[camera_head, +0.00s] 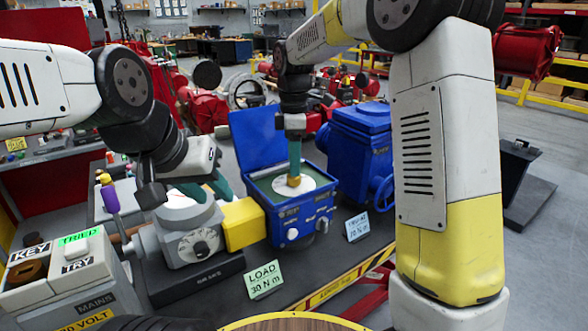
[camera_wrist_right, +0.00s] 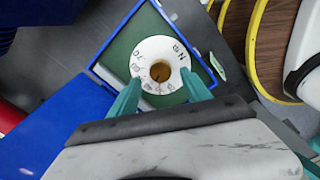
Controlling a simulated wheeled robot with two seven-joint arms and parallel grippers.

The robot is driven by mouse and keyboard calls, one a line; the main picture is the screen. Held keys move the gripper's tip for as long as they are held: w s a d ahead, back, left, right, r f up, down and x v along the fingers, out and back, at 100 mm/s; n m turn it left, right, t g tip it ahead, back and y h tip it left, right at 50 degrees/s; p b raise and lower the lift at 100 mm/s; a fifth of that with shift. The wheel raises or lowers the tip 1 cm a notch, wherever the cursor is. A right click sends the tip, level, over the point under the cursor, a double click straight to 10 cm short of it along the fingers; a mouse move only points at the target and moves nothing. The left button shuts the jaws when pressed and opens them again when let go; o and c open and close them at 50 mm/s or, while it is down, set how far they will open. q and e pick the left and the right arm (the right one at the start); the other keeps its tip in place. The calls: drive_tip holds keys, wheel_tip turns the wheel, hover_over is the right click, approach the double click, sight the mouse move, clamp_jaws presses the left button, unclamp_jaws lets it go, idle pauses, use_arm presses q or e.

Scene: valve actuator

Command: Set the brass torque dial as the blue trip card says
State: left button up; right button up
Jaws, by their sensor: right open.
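The brass torque dial (camera_head: 294,181) stands on a white marked disc (camera_wrist_right: 150,48) inside the open blue actuator box (camera_head: 289,216). My right gripper (camera_head: 295,172) points down over it. In the right wrist view, its teal fingers (camera_wrist_right: 160,80) are apart, with the brass dial (camera_wrist_right: 160,71) between and just beyond their tips. I cannot tell whether they touch it. The disc's figures are too small to read surely. The blue trip card (camera_head: 357,226) stands right of the box; its number is not clear. My left gripper (camera_head: 207,188) has its fingers apart behind a grey dial unit (camera_head: 189,235).
A green card (camera_head: 263,280) reading LOAD 30 N m stands in front. A yellow block (camera_head: 243,223) sits between the grey unit and the box. A larger blue housing with handwheel (camera_head: 357,150) stands behind right. A key box (camera_head: 60,270) is at the left front.

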sight(294, 179)
drive_tip(key=shift+f, duration=2)
clamp_jaws()
